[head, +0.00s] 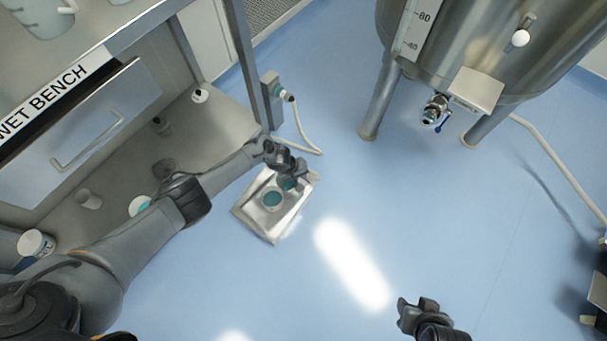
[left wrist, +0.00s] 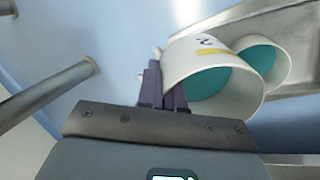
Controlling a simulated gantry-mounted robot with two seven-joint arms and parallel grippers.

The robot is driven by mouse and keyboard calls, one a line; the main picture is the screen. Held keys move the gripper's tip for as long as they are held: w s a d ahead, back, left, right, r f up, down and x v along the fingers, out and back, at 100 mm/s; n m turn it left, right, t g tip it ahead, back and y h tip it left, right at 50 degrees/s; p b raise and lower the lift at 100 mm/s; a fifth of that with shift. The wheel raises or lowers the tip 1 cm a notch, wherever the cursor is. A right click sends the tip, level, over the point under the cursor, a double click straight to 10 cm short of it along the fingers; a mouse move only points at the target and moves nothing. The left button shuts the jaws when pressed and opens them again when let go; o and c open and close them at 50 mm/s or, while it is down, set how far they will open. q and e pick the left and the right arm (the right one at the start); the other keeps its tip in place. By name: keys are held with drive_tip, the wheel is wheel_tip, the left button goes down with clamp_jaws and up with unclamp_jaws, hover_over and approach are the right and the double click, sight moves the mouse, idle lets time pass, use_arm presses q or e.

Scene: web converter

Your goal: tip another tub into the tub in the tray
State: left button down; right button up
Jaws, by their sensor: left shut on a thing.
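The silver tray (head: 253,221) lies below the end of my left arm. A white tub with teal contents (head: 272,199) stands in it; it also shows in the left wrist view (left wrist: 283,62), partly behind another tub. My left gripper (head: 284,169) is shut on this other white tub (head: 288,184), at the tray's upper right corner, close beside the tray tub. In the left wrist view the held tub (left wrist: 188,60) shows teal inside and a yellow mark. I cannot tell how far it is tilted. My right gripper (head: 410,316) is away at the lower right; its jaws are unclear.
A bench with a drawer (head: 85,125) stands at the left, with another tub (head: 36,243) and small containers on its lower shelf. A steel vessel (head: 490,45) on legs stands at the upper right. A hose (head: 302,135) hangs behind the tray. Blue floor is clear right of the tray.

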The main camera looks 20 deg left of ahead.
use_arm(q)
drive_tip(key=shift+s+a+f+t+h, duration=0.15)
drive_tip(key=shift+s+a+t+h, duration=0.15)
drive_tip(key=shift+s+a+h, duration=0.1)
drive_tip(key=shift+s+a+f+t+h, duration=0.15)
drive_tip(key=shift+s+a+t+h, duration=0.1)
drive_tip(key=shift+a+t+h, duration=0.2)
drive_tip(key=shift+s+a+f+t+h+b, duration=0.1)
drive_tip(key=shift+s+a+t+h+b, duration=0.1)
drive_tip(key=shift+t+h+b, duration=0.4)
drive_tip(key=shift+s+a+t+h+b, duration=0.15)
drive_tip(key=shift+t+h+b, duration=0.2)
drive_tip(key=shift+h+b, duration=0.4)
drive_tip(key=shift+s+a+r+t+h+b, duration=0.35)
drive_tip(key=shift+a+r+t+h+b, duration=0.15)
drive_tip(key=shift+t+h+b, duration=0.25)
drive_tip(key=shift+s+a+r+t+h+b, duration=0.4)
drive_tip(key=shift+r+t+h+b, duration=0.2)
drive_tip(key=shift+h+b, duration=0.2)
drive_tip(key=shift+s+a+r+t+h+b, duration=0.6)
drive_tip(key=shift+a+t+h+b, duration=0.15)
drive_tip(key=shift+h+b, duration=0.45)
drive_tip(key=shift+s+a+r+t+b, duration=0.1)
drive_tip(key=shift+s+a+t+b, duration=0.2)
drive_tip(key=shift+b, duration=0.55)
drive_tip(key=shift+r+h, duration=0.1)
drive_tip(key=shift+h, duration=0.15)
